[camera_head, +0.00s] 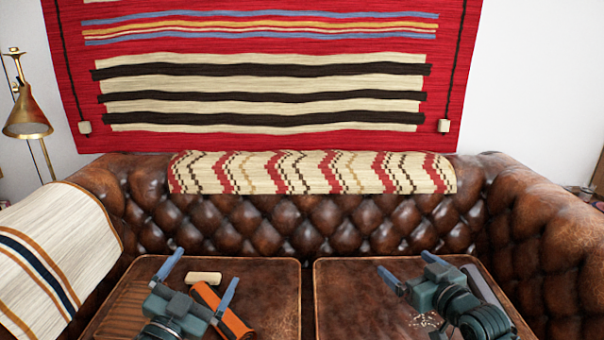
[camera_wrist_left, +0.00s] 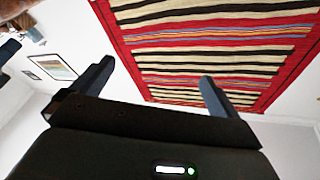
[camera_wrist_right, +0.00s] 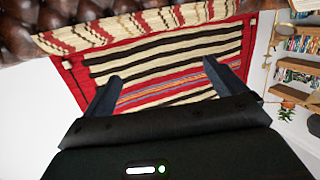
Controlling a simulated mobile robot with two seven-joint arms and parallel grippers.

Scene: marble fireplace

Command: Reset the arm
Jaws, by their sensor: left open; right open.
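My left gripper (camera_head: 198,281) is over the left seat cushion of the brown leather sofa, with its two blue fingers spread and nothing between them. In the left wrist view its fingers (camera_wrist_left: 155,85) are wide apart, with the striped wall rug behind. My right gripper (camera_head: 408,270) is over the right seat cushion, its fingers apart and empty. In the right wrist view its fingers (camera_wrist_right: 160,85) are also spread, facing the wall rug.
An orange and dark object (camera_head: 222,310) and a small cream block (camera_head: 204,278) lie on the left cushion (camera_head: 270,290), beside my left gripper. Small pale bits (camera_head: 425,321) lie on the right cushion (camera_head: 340,300). A brass lamp (camera_head: 27,115) stands at the left.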

